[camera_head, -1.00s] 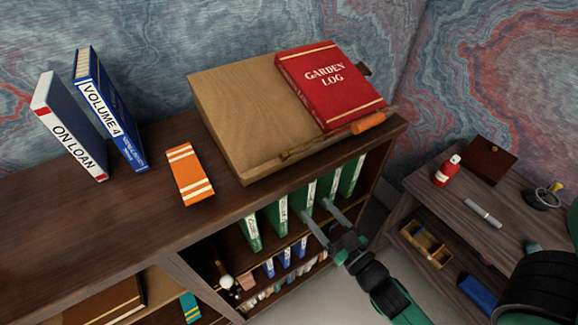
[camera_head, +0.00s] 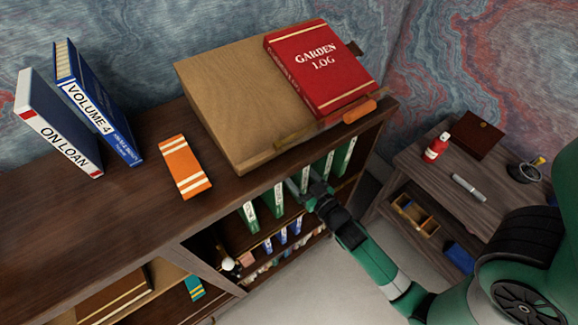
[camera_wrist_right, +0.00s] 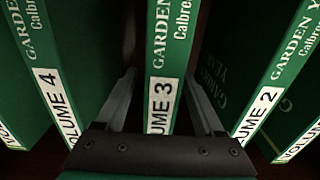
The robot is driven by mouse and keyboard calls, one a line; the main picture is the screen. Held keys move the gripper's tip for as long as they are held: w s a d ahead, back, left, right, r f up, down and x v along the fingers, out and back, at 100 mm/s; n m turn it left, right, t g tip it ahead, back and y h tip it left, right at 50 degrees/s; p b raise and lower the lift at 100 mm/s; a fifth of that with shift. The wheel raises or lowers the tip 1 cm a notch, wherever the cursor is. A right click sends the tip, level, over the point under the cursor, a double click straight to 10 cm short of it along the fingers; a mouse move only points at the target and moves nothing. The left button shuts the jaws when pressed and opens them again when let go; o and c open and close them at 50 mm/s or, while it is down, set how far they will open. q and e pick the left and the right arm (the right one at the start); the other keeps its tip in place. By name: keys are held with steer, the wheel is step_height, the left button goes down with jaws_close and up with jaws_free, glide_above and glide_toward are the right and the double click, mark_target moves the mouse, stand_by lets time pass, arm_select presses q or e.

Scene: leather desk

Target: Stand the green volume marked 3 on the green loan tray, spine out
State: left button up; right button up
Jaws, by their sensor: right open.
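In the head view my right gripper (camera_head: 308,189) reaches into the row of green books. No green loan tray is visible. My left gripper is out of view.
An orange book (camera_head: 184,167) and blue books (camera_head: 95,100) are to the left. A side table (camera_head: 450,200) stands at right.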

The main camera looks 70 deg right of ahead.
steer(key=x, duration=0.3)
steer(key=shift+w, duration=0.1)
jaws_close()
steer(key=shift+r, duration=0.1)
stand_by(1.2)
